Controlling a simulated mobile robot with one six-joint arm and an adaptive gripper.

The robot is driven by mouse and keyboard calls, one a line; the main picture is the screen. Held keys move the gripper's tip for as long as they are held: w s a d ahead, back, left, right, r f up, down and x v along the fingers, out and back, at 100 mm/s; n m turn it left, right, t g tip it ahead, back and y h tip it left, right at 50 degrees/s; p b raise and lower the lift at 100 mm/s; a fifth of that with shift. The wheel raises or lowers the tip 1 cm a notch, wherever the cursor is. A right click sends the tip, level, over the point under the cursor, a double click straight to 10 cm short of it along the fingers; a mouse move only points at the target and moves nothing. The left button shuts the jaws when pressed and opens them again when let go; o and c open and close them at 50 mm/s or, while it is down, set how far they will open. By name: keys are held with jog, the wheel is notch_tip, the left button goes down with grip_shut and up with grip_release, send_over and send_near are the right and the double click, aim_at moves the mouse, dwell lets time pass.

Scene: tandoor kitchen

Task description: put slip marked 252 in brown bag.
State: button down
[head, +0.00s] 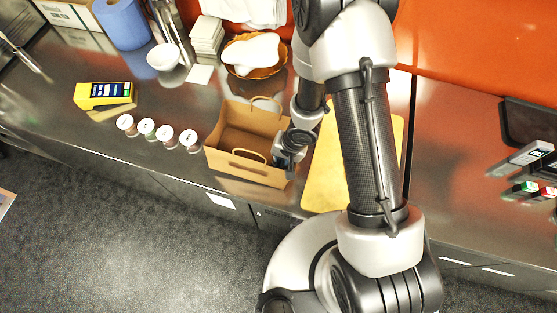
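The brown bag (226,161) stands open at the top on the steel counter, left of my arm, with its handles up. My gripper (287,157) is at the bag's right end, pointing down and partly overlapping its right edge. I cannot tell whether the fingers are inside the bag or just beside it. The fingers are small and dark, so neither their opening nor anything held between them can be made out. No slip with a readable 252 shows. A small blank-looking white slip (199,75) lies by a white stack.
Several white-lidded jars (147,127) stand left of the bag. A yellow device (98,95), white bowl (163,57), white stack (206,36) and lined basket (253,72) are behind. A yellow board (324,175) lies to the right.

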jog(key=c, duration=1.7)
grip_release()
jog(key=a+p+v, duration=0.1)
jog(key=p+v, duration=0.4)
jog(key=p, duration=0.1)
jog(key=a+p+v, duration=0.1)
jog(key=p+v, duration=0.4)
jog(key=p, duration=0.1)
jog(key=w+a+r+p+v, duration=0.1)
jog(key=p+v, duration=0.4)
jog(key=p, duration=0.2)
jog(key=shift+a+r, duration=0.2)
